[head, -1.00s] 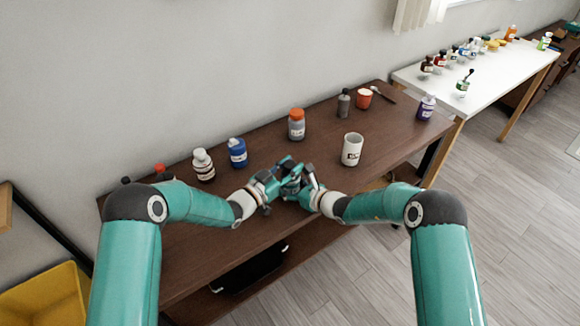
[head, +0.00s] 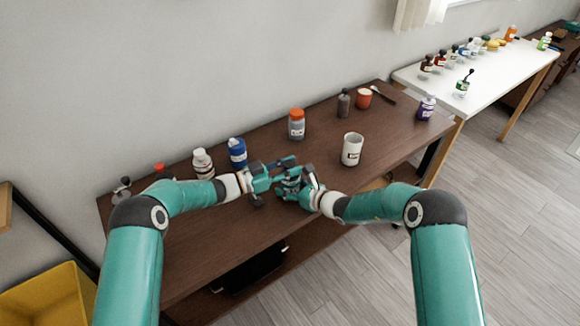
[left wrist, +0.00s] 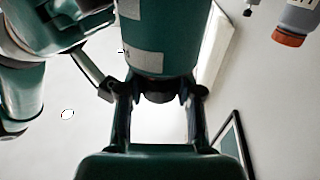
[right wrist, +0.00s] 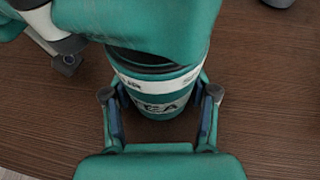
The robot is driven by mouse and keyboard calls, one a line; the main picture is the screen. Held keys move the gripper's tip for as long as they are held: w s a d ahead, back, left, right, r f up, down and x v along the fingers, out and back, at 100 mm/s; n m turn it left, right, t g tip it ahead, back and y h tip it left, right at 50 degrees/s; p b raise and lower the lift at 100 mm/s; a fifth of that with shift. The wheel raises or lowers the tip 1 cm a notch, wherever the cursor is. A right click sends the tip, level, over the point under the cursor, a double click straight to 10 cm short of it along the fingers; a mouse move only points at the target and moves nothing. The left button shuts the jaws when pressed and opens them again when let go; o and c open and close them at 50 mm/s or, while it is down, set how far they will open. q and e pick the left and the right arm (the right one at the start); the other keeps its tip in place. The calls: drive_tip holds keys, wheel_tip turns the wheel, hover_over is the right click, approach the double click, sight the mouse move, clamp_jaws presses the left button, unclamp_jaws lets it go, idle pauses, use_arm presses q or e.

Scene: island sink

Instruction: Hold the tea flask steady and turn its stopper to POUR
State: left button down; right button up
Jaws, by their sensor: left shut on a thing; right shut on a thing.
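The tea flask (right wrist: 160,106) is teal with a white band and a TEA label. In the right wrist view it stands between the fingers of my right gripper (right wrist: 160,100), which is shut on its body. My left gripper (left wrist: 155,92) is shut on a dark piece at the end of a teal cylinder with white patches, which appears to be the flask's stopper (left wrist: 155,97). In the head view my left gripper (head: 284,166) is just above my right gripper (head: 294,188), and together they hide most of the flask. The stopper's marks and setting cannot be read.
On the brown table (head: 225,240) stand a white mug (head: 352,150), an orange-capped bottle (head: 297,124), a blue bottle (head: 237,152) and a white bottle (head: 203,163). A red cup (head: 364,98) is further back. The table's front is clear.

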use_arm(q)
drive_tip(key=c, duration=0.7)
unclamp_jaws()
use_arm(e)
drive_tip(key=shift+s+f, duration=0.1)
use_arm(q)
drive_tip(key=v, duration=1.2)
use_arm(e)
drive_tip(key=o, duration=1.3)
